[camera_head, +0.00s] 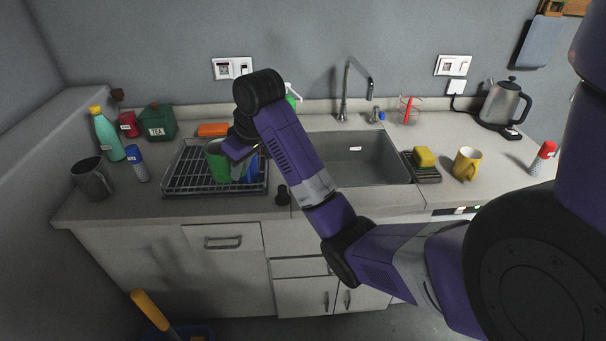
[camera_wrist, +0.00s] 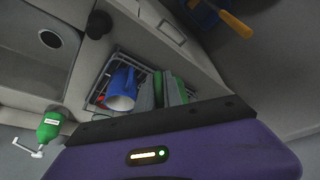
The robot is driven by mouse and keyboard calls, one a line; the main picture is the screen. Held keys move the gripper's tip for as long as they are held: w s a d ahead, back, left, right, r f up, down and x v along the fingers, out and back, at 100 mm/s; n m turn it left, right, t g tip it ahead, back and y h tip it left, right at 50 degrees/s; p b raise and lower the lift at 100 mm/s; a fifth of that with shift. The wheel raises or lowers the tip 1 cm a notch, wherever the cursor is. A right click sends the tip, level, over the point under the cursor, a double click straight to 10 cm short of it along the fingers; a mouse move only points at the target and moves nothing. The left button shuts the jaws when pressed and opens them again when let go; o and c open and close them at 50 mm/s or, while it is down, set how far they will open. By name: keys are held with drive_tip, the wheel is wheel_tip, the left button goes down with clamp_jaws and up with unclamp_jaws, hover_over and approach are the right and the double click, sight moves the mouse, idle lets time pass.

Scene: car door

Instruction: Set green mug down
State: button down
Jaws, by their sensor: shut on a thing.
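The green mug (camera_head: 216,163) is in my gripper, over the left part of the dish rack (camera_head: 180,186). I cannot tell whether its base touches the rack. In the wrist view the green mug (camera_wrist: 179,91) shows only as green strips beside the grey fingers of my gripper (camera_wrist: 160,88). My gripper is shut on the mug's wall. A blue mug (camera_wrist: 121,88) stands in the rack close beside the fingers, its open mouth showing.
A dark mug (camera_head: 92,180), a blue spray can (camera_head: 137,163) and a teal bottle (camera_head: 108,136) stand left of the rack. An orange sponge (camera_head: 212,129) lies behind it. The sink (camera_head: 362,160) is to the right, with a yellow mug (camera_head: 466,163) beyond.

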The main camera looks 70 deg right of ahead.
drive_tip(key=s+a+f+n, duration=0.1)
drive_tip(key=a+f, duration=0.6)
drive_tip(key=a, duration=0.4)
drive_tip(key=s+a+f+n, duration=0.1)
drive_tip(key=a+f, duration=0.7)
drive_tip(key=a, duration=0.3)
drive_tip(key=s+a+f+n+y, duration=0.1)
drive_tip(key=a+f, duration=0.6)
drive_tip(key=a, duration=0.4)
drive_tip(key=shift+a+f, duration=0.35)
